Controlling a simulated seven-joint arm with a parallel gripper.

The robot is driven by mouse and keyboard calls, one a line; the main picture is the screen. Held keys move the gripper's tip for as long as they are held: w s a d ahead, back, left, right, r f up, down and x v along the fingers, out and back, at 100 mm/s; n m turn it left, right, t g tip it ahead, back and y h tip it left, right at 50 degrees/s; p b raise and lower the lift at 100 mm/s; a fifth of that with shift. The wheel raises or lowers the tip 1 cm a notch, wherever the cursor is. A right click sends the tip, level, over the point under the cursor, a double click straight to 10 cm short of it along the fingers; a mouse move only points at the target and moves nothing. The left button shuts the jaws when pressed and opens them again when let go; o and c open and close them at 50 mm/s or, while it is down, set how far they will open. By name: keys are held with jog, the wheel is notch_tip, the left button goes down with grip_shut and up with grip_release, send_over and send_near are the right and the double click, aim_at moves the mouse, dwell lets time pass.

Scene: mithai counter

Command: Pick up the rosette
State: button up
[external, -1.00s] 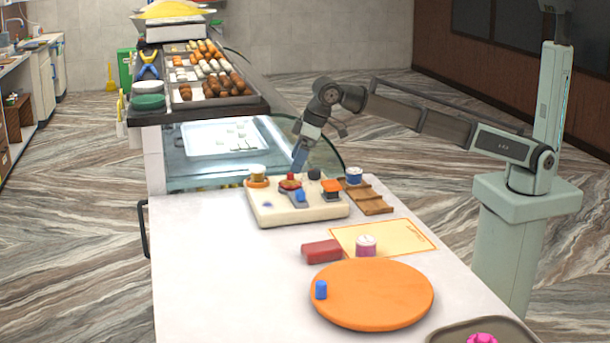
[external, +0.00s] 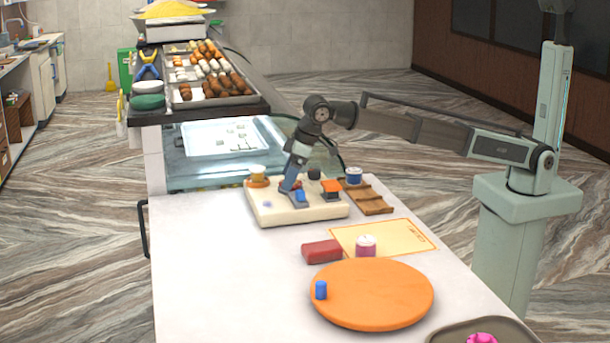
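A pink, ruffled piece (external: 482,338) lies in a dark-rimmed tray (external: 450,330) at the bottom right, cut off by the picture edge; it looks like a rosette. My gripper (external: 289,187) is far from it, pointing down at the cream board (external: 275,217) at the back of the counter. Its tip is at a small red piece (external: 297,183) on the board and hides most of it. I cannot tell whether the fingers touch or hold the red piece.
The board also carries a blue piece (external: 301,196), an orange-topped block (external: 330,187) and a white-and-orange piece (external: 257,176). A brown ridged tray (external: 372,202) stands beside it. Nearer are a red block (external: 322,251), a pink jar (external: 366,246) and an orange disc (external: 375,295).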

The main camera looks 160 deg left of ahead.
jog(key=c, duration=0.9)
jog(key=shift+r, duration=0.1)
